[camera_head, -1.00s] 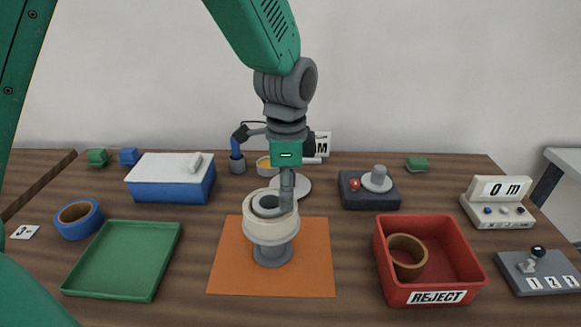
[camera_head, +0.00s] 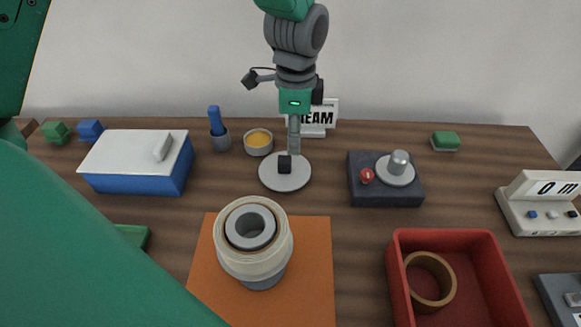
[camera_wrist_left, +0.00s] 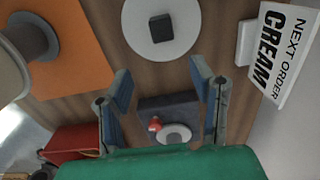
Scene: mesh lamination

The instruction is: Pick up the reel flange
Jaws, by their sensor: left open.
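The reel flange appears to be the pale grey disc (camera_head: 268,178) with a black square knob at its centre, lying flat on the table behind the orange mat. It also shows at the top of the left wrist view (camera_wrist_left: 140,30), whole and clear of the fingers. My left gripper (camera_head: 293,150) points down and appears just above or behind the knob in the head view. In the left wrist view its two fingers (camera_wrist_left: 160,78) are spread with nothing between them. My right gripper is out of view.
A cream roll (camera_head: 252,262) on a grey stand is on the orange mat (camera_head: 312,270). A dark box (camera_head: 385,200) with a red knob is right of the disc. An order sign (camera_head: 318,118) stands behind. A red bin (camera_head: 400,265) is at front right.

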